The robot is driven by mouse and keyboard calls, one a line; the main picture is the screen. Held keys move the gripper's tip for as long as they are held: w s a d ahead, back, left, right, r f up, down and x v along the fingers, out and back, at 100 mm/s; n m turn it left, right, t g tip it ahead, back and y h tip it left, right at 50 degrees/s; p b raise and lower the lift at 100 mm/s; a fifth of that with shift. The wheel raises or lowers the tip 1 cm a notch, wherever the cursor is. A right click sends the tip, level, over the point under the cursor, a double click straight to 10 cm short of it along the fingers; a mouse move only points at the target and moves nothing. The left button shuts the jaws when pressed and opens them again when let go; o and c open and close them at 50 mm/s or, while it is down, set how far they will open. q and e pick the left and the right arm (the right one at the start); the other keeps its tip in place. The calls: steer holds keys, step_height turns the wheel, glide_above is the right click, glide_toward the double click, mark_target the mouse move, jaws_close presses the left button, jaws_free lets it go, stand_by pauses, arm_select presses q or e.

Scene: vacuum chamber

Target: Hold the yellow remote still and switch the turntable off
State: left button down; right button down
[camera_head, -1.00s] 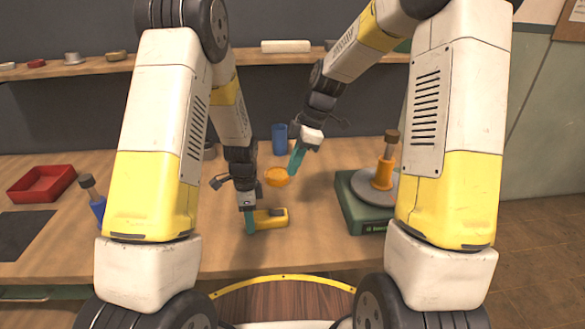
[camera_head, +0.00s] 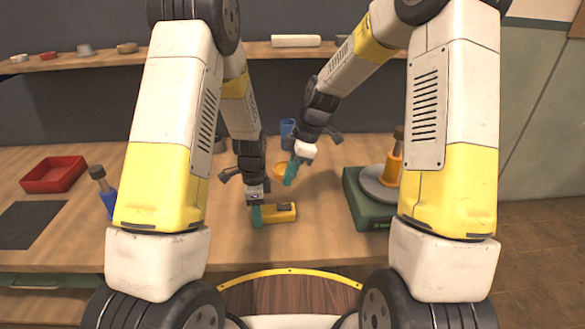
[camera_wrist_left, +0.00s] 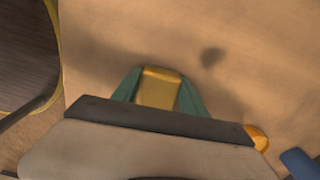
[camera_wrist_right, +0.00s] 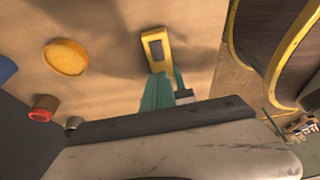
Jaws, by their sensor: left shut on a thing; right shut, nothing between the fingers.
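The yellow remote (camera_head: 284,213) lies on the wooden table, with a dark patch on its top. My left gripper (camera_head: 256,216) is shut on its left end; in the left wrist view the green fingers stand on both sides of the remote (camera_wrist_left: 158,88). My right gripper (camera_head: 290,174) is shut and empty, above the table just beyond the remote and apart from it. The right wrist view shows the remote (camera_wrist_right: 156,48) past the right fingertips. The turntable (camera_head: 361,212) has a green base and a grey disc, with an orange, brown-topped object on it. My right arm partly hides it.
An orange round dish (camera_head: 280,170) sits behind my right gripper, and a blue cup (camera_head: 287,128) farther back. A red tray (camera_head: 54,174), a dark mat (camera_head: 30,224) and a blue, dark-topped object (camera_head: 106,195) are at the left. Table between remote and turntable is clear.

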mark_target(279, 206)
steer(key=x, duration=0.8)
steer(key=shift+d+f, duration=0.3)
steer(key=shift+a+f, duration=0.1)
steer(key=shift+f, duration=0.1)
steer(key=shift+d, duration=0.2)
